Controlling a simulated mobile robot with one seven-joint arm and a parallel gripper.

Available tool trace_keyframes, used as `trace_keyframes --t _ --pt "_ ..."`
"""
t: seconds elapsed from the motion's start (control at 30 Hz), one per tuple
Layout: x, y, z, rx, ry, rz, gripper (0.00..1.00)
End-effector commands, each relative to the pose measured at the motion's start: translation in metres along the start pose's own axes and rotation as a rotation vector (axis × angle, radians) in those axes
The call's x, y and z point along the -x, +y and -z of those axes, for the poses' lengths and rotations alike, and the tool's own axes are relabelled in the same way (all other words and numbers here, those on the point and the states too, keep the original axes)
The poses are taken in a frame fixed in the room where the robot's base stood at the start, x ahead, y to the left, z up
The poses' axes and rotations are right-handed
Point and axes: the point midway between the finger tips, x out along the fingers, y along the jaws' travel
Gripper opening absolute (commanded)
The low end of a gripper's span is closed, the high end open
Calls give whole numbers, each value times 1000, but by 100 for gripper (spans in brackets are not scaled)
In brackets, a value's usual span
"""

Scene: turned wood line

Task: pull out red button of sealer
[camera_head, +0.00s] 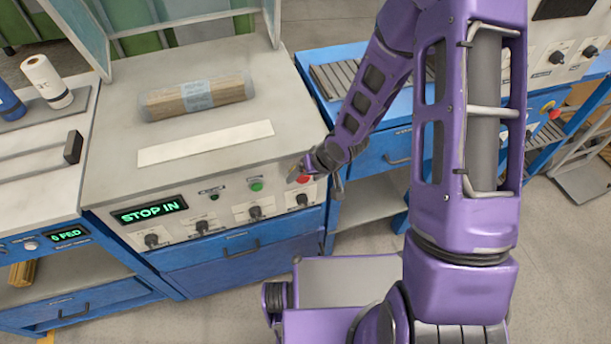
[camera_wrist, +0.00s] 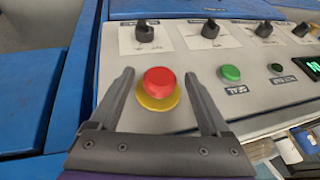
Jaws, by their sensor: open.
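The red button (camera_wrist: 160,82) sits on a yellow collar on the sealer's front panel (camera_wrist: 200,100). In the wrist view it lies between the two open fingers of my gripper (camera_wrist: 161,92), with a gap on each side. In the head view the red button (camera_head: 303,179) is partly hidden by my gripper (camera_head: 318,172) at the right end of the panel. The sealer's display (camera_head: 150,211) reads "STOP IN" in green.
A green button (camera_wrist: 231,73) labelled SEAL, a smaller dark green one (camera_wrist: 276,68) and several black knobs (camera_wrist: 210,29) share the panel. A wrapped wood bundle (camera_head: 197,94) lies on the sealer top.

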Motion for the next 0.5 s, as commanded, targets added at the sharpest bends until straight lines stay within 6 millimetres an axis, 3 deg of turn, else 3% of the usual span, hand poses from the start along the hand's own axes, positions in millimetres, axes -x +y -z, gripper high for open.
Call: trace_keyframes --t 0.17,0.5 --pt "0 0 0 0 0 0 77" --pt "0 0 0 0 0 0 16"
